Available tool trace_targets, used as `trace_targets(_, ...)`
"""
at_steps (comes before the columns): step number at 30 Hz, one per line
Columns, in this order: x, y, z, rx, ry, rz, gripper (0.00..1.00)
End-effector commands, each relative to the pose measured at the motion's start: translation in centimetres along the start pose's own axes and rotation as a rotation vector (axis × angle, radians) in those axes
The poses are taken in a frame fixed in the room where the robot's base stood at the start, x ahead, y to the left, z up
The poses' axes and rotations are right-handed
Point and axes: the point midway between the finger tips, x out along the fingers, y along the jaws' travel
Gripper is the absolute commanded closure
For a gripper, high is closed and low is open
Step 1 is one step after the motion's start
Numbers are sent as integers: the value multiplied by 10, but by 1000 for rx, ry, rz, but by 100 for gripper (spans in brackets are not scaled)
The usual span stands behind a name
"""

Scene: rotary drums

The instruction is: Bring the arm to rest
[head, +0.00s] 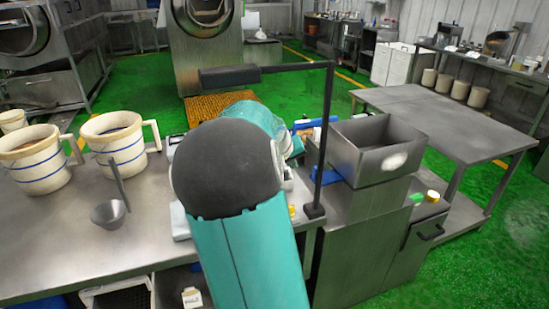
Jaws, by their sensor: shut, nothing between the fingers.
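My arm (250,250) shows in the head view, rising from the bottom edge in teal. Its dark grey rounded joint (225,168) stands in front of the middle of the steel table (60,235). A further teal link (252,113) shows behind that joint, over the far side of the table. My gripper is not visible. The arm hides part of the table and whatever lies behind it.
A dark post (325,130) with a crossbar rises close right of my arm. A steel basin (375,150) is beside it. Green floor (290,85) is open behind.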

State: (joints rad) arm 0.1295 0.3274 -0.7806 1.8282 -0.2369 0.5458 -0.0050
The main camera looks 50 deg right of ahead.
Motion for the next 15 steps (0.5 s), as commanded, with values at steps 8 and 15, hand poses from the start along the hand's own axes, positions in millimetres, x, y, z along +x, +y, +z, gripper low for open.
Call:
trace_targets(8,-2,-2,1,0,0,-1,100)
trace_targets(15,-36,-43,13,2,8,-127,100)
